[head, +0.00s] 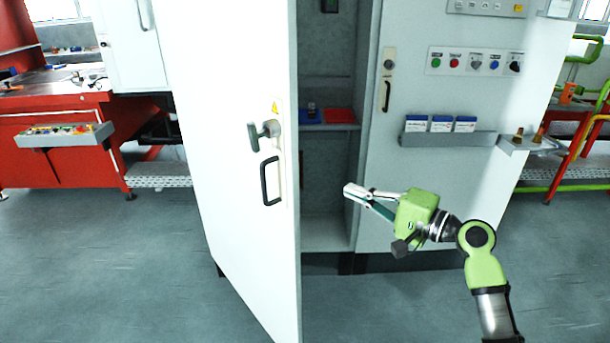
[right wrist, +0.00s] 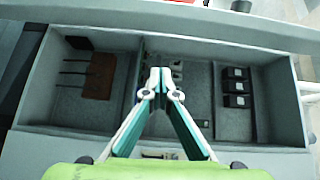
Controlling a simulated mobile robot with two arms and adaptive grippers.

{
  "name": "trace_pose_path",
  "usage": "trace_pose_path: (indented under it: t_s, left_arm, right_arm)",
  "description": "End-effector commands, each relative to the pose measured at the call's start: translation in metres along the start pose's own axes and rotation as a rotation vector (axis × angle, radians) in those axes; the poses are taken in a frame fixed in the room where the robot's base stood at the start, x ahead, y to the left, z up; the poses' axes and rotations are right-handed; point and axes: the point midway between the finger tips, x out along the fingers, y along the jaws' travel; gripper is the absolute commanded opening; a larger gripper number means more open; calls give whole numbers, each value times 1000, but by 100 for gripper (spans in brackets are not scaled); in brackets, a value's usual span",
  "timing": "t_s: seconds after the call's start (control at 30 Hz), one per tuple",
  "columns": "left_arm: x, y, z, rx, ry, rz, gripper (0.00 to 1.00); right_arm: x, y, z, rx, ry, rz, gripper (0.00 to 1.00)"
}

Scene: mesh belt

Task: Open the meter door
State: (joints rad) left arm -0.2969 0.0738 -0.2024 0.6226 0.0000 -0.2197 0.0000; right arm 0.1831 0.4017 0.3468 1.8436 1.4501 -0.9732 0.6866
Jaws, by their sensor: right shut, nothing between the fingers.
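The tall white meter door (head: 232,150) stands swung out from the cabinet, in the middle of the head view. It carries a dark lever handle (head: 263,135), a black pull handle (head: 270,180) and a yellow warning sticker. The open gap shows the grey cabinet interior (head: 325,195), which also shows in the right wrist view (right wrist: 190,75). My right gripper (head: 347,191) is in front of the gap, to the right of the door's free edge. Its fingers (right wrist: 160,75) are shut and empty, pointing toward the interior. I see no contact with the door. My left gripper is out of view.
The panel right of the gap has another handle (head: 387,95), a row of buttons (head: 475,62) and a ledge (head: 450,139) with blue-and-white boxes. A red bench (head: 60,150) stands at the left. Open floor (head: 110,260) lies left of the door.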

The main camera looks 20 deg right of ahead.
Motion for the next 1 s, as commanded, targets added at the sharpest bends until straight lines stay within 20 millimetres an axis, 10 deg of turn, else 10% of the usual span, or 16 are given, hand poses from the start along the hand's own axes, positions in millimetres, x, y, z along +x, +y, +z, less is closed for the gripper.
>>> trace_pose_path:
  t_s: [0.27, 0.7, 1.0]
  left_arm:
    - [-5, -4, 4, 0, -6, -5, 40]
    - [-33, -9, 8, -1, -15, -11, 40]
    - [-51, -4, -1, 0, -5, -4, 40]
  right_arm:
    - [6, -13, 3, 43, -32, -27, 0]
    - [97, -16, 7, 41, -32, -26, 0]
    - [100, -15, 42, 39, -30, -24, 0]
